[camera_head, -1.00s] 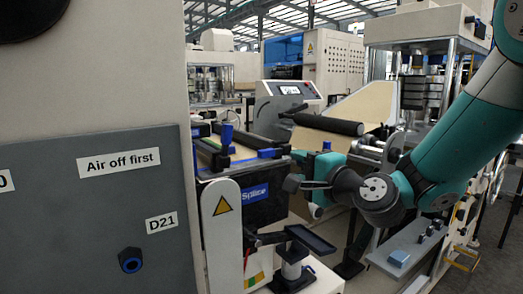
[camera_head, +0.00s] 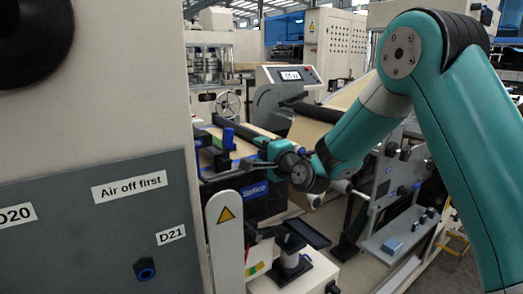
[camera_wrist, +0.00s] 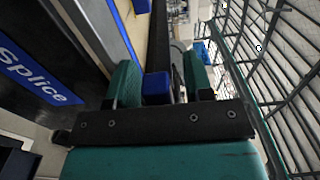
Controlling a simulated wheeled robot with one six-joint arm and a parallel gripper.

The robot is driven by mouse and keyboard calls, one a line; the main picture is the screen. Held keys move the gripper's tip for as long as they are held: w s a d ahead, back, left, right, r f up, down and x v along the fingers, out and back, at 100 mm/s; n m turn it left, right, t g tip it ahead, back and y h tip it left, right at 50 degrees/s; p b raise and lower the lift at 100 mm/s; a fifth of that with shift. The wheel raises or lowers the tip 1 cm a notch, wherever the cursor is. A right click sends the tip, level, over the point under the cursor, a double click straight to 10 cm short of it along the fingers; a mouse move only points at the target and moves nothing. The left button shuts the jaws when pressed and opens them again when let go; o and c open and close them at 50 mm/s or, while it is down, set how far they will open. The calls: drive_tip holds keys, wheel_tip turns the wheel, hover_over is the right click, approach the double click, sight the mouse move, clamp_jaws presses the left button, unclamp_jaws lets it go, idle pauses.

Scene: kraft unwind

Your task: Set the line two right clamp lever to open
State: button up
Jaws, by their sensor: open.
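The splice unit (camera_head: 250,208) has a blue "Splice" label, which also shows in the wrist view (camera_wrist: 38,75). A blue lever (camera_head: 228,138) stands upright toward the left of its top. My gripper (camera_head: 268,153) is at the right end of the unit's bar and hides what is there in the head view. In the wrist view my open gripper (camera_wrist: 160,78) has one teal finger on each side of a blue lever end (camera_wrist: 157,88). Contact cannot be told. A dark bar (camera_wrist: 160,40) runs away beyond it. No line number is readable here.
A grey panel (camera_head: 95,240) with an "Air off first" label (camera_head: 129,187) stands at the left. A white post (camera_head: 225,235) with a warning triangle and a black bracket (camera_head: 300,233) stand in front. A console (camera_head: 288,77) and paper web are behind.

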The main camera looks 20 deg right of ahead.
drive_tip(key=shift+c, duration=0.2)
clamp_jaws()
drive_tip(key=shift+r, duration=0.1)
